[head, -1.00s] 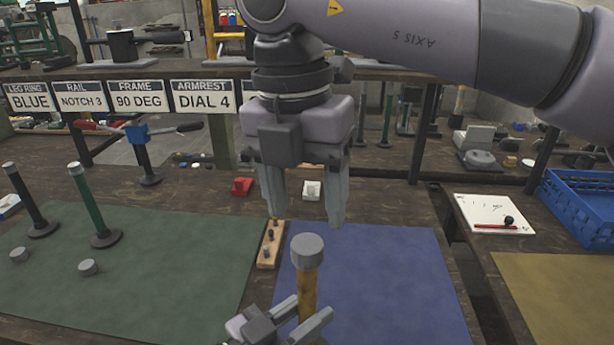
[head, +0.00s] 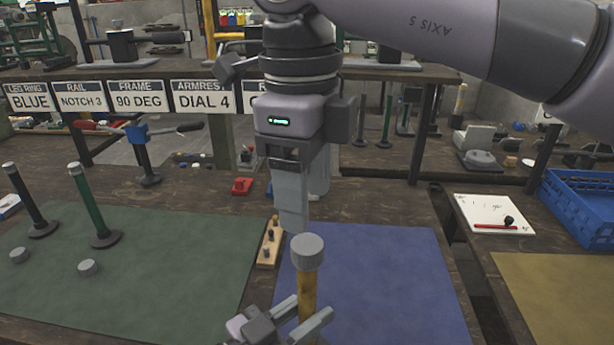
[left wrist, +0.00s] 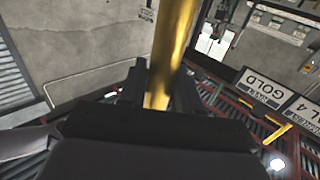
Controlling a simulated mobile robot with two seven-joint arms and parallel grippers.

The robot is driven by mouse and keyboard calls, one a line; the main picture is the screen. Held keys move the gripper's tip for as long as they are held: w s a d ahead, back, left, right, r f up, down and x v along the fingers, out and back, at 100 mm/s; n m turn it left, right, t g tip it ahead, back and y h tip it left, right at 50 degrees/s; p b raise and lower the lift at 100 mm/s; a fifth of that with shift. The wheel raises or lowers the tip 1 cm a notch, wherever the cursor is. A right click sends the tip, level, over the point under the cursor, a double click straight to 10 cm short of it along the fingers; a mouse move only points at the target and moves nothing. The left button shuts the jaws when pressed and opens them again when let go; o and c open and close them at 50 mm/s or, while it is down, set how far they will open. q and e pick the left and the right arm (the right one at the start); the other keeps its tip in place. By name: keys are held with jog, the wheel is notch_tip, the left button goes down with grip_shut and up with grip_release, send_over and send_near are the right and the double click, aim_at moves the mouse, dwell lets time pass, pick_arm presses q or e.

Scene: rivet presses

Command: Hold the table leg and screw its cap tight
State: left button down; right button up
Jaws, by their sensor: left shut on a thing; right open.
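The table leg (head: 307,292) is a yellow-gold post standing upright at the left edge of the blue mat. A grey round cap (head: 307,251) sits on its top. My left gripper (head: 305,322) is shut on the leg below the cap. In the left wrist view the gold leg (left wrist: 170,55) runs up between the fingers. My right gripper (head: 305,210) is open and points down just above the cap, apart from it and empty. Its fingers partly overlap each other in the head view. The leg's lower end is hidden in the head view.
A green mat (head: 130,265) with two loose grey caps lies at left; a black and a green leg (head: 90,205) stand there. The blue mat (head: 385,290) is clear at right. A small wooden block (head: 269,243) with pegs lies behind the leg. A blue crate (head: 580,208) stands far right.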

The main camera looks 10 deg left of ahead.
aim_at(307, 243)
jog(key=n, duration=0.6)
jog(key=shift+r, duration=0.2)
jog(key=n, duration=0.6)
jog(key=shift+r, duration=0.2)
jog(key=shift+d+f, duration=0.1)
jog(key=shift+f, duration=3.9)
